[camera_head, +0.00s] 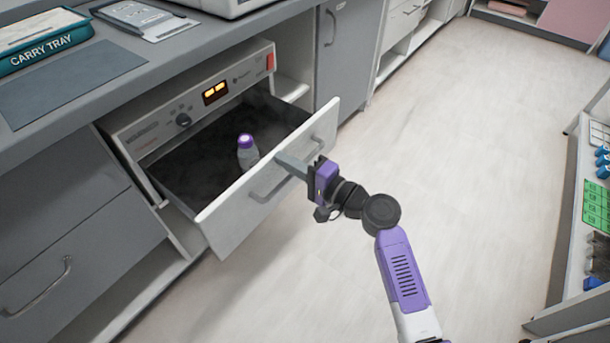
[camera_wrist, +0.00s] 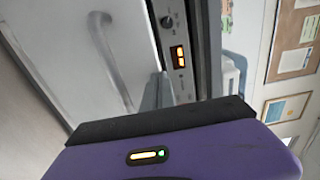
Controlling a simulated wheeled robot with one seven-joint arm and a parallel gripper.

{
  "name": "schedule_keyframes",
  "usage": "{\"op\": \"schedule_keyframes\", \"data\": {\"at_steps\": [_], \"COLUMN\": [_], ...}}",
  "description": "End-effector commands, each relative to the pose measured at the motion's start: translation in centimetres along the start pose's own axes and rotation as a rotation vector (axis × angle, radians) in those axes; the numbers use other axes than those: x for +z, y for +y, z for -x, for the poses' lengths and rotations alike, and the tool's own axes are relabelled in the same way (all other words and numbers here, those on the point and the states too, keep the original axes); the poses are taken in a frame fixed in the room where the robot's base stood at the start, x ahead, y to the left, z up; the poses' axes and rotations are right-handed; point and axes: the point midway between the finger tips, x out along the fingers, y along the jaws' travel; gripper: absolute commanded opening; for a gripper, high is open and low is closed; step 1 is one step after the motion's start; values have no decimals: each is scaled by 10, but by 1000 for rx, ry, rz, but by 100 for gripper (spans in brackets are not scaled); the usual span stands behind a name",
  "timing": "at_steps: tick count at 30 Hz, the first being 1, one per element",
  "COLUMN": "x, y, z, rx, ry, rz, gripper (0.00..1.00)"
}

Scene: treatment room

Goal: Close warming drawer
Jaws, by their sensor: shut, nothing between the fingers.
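The warming drawer (camera_head: 225,228) is pulled well out from under the counter, its white front standing clear of the cabinet. A clear bottle with a purple cap (camera_head: 247,152) stands upright inside it. The control panel (camera_head: 205,95) with a lit orange display is above the drawer; it also shows in the wrist view (camera_wrist: 180,57). My gripper (camera_head: 283,160) is shut and empty, its fingers at the upper part of the drawer front, near the handle (camera_head: 270,189). I cannot tell whether they touch it. In the wrist view the drawer handle (camera_wrist: 110,60) shows at left, and the fingers (camera_wrist: 157,92) are partly hidden.
The grey counter (camera_head: 180,45) above holds a carry tray box (camera_head: 45,45) and a clipboard (camera_head: 145,18). A closed grey cabinet door (camera_head: 345,50) is right of the drawer. The floor (camera_head: 480,170) is open; a shelf unit (camera_head: 580,170) stands at the right edge.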

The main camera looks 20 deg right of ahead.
Motion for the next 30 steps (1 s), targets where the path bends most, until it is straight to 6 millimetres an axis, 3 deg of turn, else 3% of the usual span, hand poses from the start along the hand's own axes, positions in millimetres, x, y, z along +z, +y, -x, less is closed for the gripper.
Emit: {"op": "schedule_keyframes", "data": {"at_steps": [6, 15, 22, 30], "x": [2, 1, 1, 1], "y": [4, 5, 4, 2], "z": [-64, -141, -181, -201], "rx": [-2, -2, -1, 0], "ry": [-5, -3, -3, -1], "rz": [3, 2, 1, -1], "gripper": [0, 0, 0, 0]}}
